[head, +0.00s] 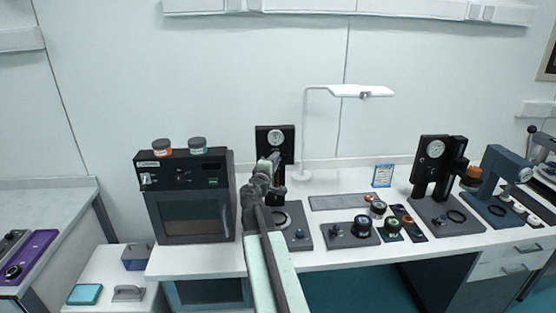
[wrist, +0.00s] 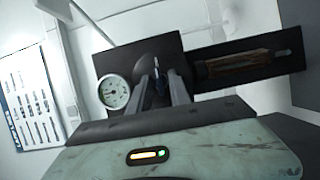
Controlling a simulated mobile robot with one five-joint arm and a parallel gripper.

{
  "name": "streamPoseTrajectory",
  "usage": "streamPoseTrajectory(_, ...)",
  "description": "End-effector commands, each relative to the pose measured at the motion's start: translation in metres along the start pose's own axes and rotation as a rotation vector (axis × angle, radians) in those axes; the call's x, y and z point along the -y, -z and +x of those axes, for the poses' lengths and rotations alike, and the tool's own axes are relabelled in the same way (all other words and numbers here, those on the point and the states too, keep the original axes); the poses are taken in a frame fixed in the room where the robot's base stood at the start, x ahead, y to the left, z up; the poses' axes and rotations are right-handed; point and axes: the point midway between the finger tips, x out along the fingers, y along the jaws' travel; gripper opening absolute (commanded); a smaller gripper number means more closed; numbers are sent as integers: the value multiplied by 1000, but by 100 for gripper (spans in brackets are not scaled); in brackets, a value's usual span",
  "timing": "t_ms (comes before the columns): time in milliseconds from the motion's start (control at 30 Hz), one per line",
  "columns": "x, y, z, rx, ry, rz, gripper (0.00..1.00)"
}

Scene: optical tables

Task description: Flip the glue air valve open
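The dark station panel with a round white gauge (head: 275,137) stands at the back of the bench in the head view. The gauge (wrist: 114,92) also shows in the wrist view, left of my fingers. My gripper (head: 270,164) is in front of this panel, below the gauge. In the wrist view, my gripper's fingers (wrist: 161,80) point at the panel and stand apart. A small dark blue upright part (wrist: 158,88), possibly the valve lever, shows between them; I cannot tell whether they touch it. The valve's position is not clear.
A black oven (head: 195,211) with two jars on top stands left of the panel. A white lamp (head: 305,130) rises to its right. Several round pots and a second gauge press (head: 435,165) stand farther right. A blue-edged card (head: 382,175) stands at the back.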

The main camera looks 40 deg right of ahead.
Motion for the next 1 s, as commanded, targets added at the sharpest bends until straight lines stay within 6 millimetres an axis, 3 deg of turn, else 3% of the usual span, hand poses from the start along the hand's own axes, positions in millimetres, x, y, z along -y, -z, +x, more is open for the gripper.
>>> streamPoseTrajectory(367, 0, 0, -3, 0, -1, -3, 29)
streamPoseTrajectory(467, 0, -1, -13, -1, -1, -3, 29)
streamPoseTrajectory(800, 0, -2, -75, -1, -1, -2, 29)
streamPoseTrajectory(1000, 0, -1, -79, 0, -1, -2, 29)
